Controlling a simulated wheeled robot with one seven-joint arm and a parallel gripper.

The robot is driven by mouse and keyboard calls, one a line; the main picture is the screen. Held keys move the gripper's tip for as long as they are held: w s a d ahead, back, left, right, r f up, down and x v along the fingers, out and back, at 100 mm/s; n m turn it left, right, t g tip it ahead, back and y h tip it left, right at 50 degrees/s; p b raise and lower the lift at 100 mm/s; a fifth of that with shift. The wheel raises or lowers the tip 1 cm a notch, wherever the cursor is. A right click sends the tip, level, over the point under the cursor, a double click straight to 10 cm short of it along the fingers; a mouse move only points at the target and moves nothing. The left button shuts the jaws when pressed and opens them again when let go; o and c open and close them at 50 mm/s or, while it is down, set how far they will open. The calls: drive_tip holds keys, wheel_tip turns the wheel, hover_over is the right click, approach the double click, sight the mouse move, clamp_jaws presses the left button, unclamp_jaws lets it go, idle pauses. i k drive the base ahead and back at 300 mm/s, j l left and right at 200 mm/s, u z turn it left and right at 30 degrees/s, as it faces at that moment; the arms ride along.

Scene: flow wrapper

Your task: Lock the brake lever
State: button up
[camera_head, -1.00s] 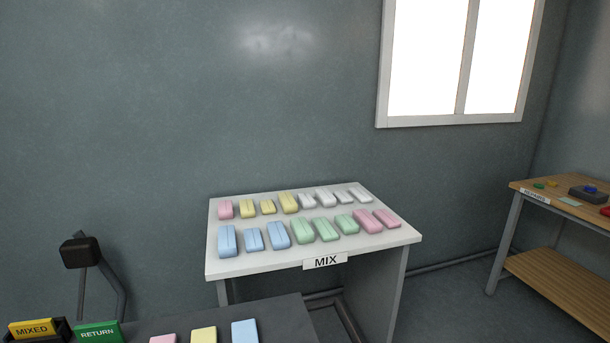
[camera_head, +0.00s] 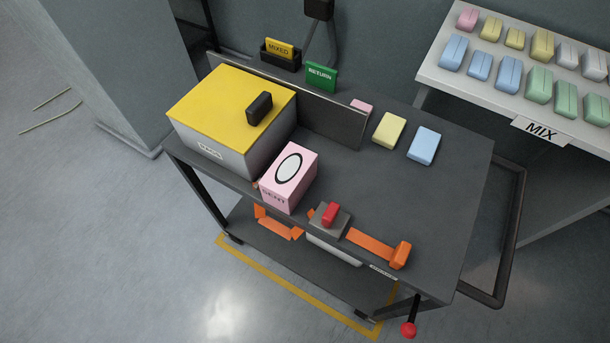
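A black lever with a red ball knob (camera_head: 409,329) sticks out from the front right corner of the dark cart (camera_head: 455,190), below its top; it looks like the brake lever. It angles down toward the viewer. A small white label (camera_head: 383,271) is on the cart's front edge near it, too small to read. I cannot tell whether the lever is locked. My gripper is not in view.
The MIX table (camera_head: 440,75) stands right. Yellow floor tape (camera_head: 300,288) runs below. The floor in front looks clear.

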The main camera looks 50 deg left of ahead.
sight(408, 330)
drive_tip(key=k+j, duration=0.75)
drive_tip(key=k+z, duration=0.05)
drive_tip(key=k, duration=0.05)
